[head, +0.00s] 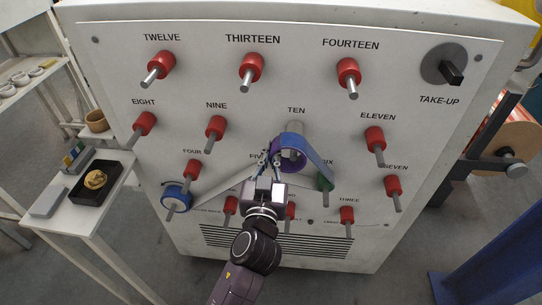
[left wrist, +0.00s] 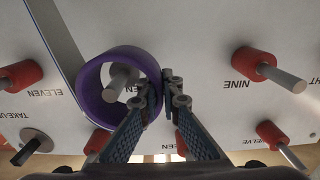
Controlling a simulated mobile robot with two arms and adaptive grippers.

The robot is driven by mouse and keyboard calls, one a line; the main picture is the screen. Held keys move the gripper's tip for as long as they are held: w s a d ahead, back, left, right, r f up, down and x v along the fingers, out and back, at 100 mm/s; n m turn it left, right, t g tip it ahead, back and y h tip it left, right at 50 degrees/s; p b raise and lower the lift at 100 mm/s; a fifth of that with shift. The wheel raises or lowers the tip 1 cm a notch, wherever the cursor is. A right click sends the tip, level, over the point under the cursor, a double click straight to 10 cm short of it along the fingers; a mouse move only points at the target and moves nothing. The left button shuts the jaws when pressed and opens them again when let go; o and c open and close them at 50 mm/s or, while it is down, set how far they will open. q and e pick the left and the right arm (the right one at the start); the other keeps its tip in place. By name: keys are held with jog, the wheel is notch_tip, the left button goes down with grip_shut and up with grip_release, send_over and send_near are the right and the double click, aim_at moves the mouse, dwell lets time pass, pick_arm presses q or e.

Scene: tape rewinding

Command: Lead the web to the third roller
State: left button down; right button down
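My left gripper (head: 269,158) is at the left side of the loop. In the left wrist view the fingers (left wrist: 158,92) are close together on the loop's wall. My right gripper is not in view.
Red rollers with grey pegs stick out around it, such as NINE (head: 215,128), THIRTEEN (head: 251,70) and ELEVEN (head: 376,138). A blue roller (head: 175,196) sits lower left, with a pale strip leading from it. A black take-up knob (head: 452,72) is at upper right.

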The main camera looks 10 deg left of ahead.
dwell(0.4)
pick_arm(q)
jog(key=s+b, duration=0.2)
jog(key=s, duration=0.6)
